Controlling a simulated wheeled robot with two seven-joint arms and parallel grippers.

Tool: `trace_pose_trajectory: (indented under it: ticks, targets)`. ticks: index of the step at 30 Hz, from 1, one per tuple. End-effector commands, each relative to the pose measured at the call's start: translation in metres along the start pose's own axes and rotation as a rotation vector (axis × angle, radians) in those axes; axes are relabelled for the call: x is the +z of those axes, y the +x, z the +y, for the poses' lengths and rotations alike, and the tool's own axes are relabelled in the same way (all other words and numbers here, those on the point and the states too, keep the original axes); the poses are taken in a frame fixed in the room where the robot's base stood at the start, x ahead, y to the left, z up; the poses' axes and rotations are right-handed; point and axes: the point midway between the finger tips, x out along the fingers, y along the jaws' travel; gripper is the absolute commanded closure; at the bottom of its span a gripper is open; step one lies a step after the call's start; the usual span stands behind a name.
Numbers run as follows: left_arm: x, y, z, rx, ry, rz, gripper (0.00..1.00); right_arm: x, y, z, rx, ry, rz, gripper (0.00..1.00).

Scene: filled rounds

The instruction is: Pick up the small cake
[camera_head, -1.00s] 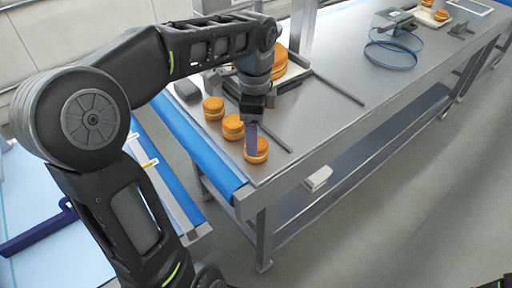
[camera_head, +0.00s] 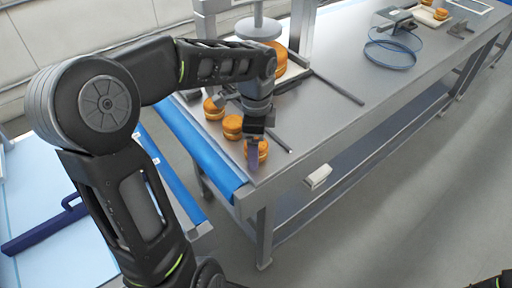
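Three small round golden cakes with pale filling stand in a row near the left edge of the steel table (camera_head: 325,118). The far small cake (camera_head: 211,112) and the middle small cake (camera_head: 232,127) are clear of my fingers. The nearest small cake (camera_head: 263,147) is partly hidden by my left gripper (camera_head: 254,155). The gripper points down, with a purplish finger in front of this cake. The other finger is hidden, so I cannot tell its opening or whether it touches the cake. My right gripper is out of view.
A larger cake (camera_head: 281,58) sits under a press-like stand behind my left arm. Thin rails lie on the tabletop. Blue hoops (camera_head: 390,55) and more cakes (camera_head: 441,14) are farther right. A blue belt (camera_head: 205,157) runs along the table's left edge.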

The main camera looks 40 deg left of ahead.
Motion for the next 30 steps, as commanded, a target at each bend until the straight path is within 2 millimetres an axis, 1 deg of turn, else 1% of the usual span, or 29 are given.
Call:
trace_pose_trajectory:
  ticks: [11,27,30]
  targets:
    - [-0.0001,-0.0005,0.0,0.0,0.0,0.0,0.19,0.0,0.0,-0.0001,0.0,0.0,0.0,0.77]
    - [-0.0001,-0.0006,0.0,0.0,0.0,0.0,0.62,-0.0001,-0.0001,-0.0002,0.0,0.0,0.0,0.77]
    - [-0.0001,-0.0006,0.0,0.0,0.0,0.0,0.62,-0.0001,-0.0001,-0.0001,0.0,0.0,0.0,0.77]
